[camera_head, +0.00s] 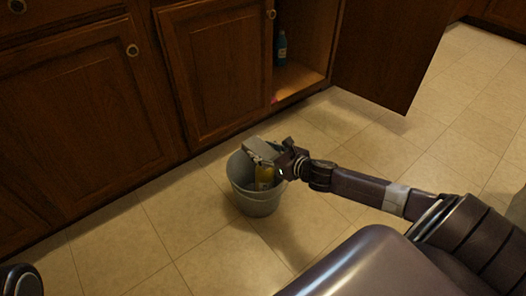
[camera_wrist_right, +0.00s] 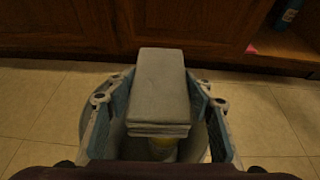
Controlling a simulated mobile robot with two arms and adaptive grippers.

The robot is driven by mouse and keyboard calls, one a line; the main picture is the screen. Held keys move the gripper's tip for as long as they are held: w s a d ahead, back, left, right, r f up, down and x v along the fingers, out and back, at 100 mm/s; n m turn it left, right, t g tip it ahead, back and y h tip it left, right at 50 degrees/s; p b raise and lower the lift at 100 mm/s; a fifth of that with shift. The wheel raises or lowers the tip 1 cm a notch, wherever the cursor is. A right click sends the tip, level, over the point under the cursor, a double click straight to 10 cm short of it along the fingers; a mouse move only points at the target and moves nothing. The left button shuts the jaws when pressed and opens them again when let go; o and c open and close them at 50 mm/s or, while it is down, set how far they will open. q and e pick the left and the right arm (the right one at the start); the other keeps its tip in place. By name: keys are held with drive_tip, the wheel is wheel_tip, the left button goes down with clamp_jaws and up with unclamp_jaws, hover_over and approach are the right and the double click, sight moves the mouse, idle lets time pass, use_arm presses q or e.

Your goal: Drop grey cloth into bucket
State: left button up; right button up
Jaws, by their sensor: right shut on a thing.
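The grey cloth (camera_head: 259,148) is a folded, flat stack. In the right wrist view the cloth (camera_wrist_right: 160,85) lies lengthwise between the two fingers of my right gripper (camera_wrist_right: 158,105). My right gripper (camera_head: 268,155) is shut on it and holds it over the mouth of the grey bucket (camera_head: 256,204). The bucket stands upright on the floor, and its rim shows partly behind the fingers in the wrist view. A yellow-and-pale item (camera_head: 265,176) is inside the bucket, below the cloth, partly hidden.
Brown cabinets (camera_head: 85,100) line the back. One cabinet door (camera_head: 388,50) stands open on the right, with a blue bottle (camera_head: 281,48) and a small pink item (camera_head: 274,99) inside. The tiled floor (camera_head: 150,235) around the bucket is clear.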

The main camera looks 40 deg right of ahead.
drive_tip(key=shift+f, duration=0.15)
drive_tip(key=o, duration=1.2)
drive_tip(key=shift+o, duration=0.2)
drive_tip(key=shift+s, duration=0.1)
drive_tip(key=v, duration=1.2)
